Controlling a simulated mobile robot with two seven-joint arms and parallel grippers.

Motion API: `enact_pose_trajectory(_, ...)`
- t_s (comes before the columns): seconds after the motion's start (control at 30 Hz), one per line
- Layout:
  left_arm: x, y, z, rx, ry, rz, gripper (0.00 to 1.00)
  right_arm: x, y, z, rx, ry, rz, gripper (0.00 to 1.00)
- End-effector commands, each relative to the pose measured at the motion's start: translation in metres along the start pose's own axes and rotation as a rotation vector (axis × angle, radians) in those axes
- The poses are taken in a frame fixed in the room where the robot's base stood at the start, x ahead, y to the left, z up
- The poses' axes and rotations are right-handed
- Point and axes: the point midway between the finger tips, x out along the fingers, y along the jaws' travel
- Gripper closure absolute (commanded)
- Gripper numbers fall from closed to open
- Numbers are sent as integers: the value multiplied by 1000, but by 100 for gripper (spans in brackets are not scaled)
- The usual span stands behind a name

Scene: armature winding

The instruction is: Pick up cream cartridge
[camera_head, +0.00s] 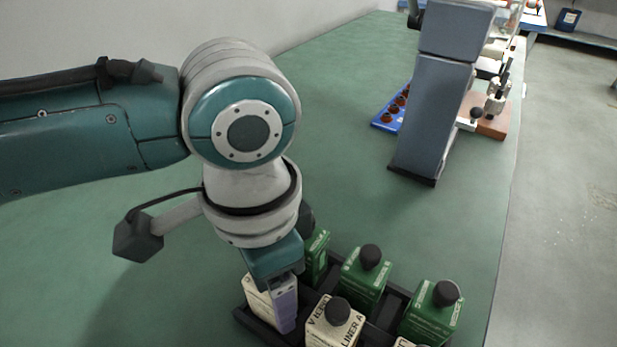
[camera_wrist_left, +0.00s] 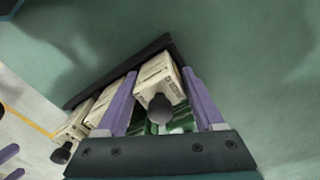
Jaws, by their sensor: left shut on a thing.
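My left gripper (camera_head: 285,308) points down at the tray's left end and is shut on a cream cartridge (camera_head: 259,297). In the left wrist view, this cream cartridge (camera_wrist_left: 155,76) with its black knob sits between the purple fingers of the left gripper (camera_wrist_left: 160,80). It appears upright within the black tray (camera_head: 243,317); whether its base touches the tray is hidden. A second cream cartridge (camera_head: 325,329) stands beside it, and another (camera_head: 404,343) is cut off at the bottom edge. Purple finger-like tips, probably my right gripper (camera_wrist_left: 10,158), show at the wrist view's left edge.
Green cartridges with black knobs stand in the tray's back row, one in the middle (camera_head: 363,279) and one at the right (camera_head: 430,318). A blue tray (camera_head: 387,121) and a grey-blue machine column (camera_head: 433,110) stand farther back. The green tabletop between is clear.

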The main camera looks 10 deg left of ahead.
Motion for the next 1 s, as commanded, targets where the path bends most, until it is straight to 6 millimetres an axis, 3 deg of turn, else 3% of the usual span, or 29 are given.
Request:
enact_pose_trajectory(0.03, 0, 0, 0, 0, 0, 0, 68, 0, 0, 0, 0, 0, 0, 0)
enact_pose_trajectory(0.27, 0, 0, 0, 0, 0, 0, 93, 0, 0, 0, 0, 0, 0, 0)
enact_pose_trajectory(0.63, -8, 0, 0, -1, 1, 0, 94, -3, 0, -1, 1, 0, 0, 0)
enact_pose_trajectory(0.83, -38, -1, -1, 0, 3, -1, 94, -13, 0, -4, 1, 0, -1, 0)
enact_pose_trajectory(1.0, -85, -1, -2, 1, 7, -1, 94, -25, 1, -8, 2, 0, -1, 0)
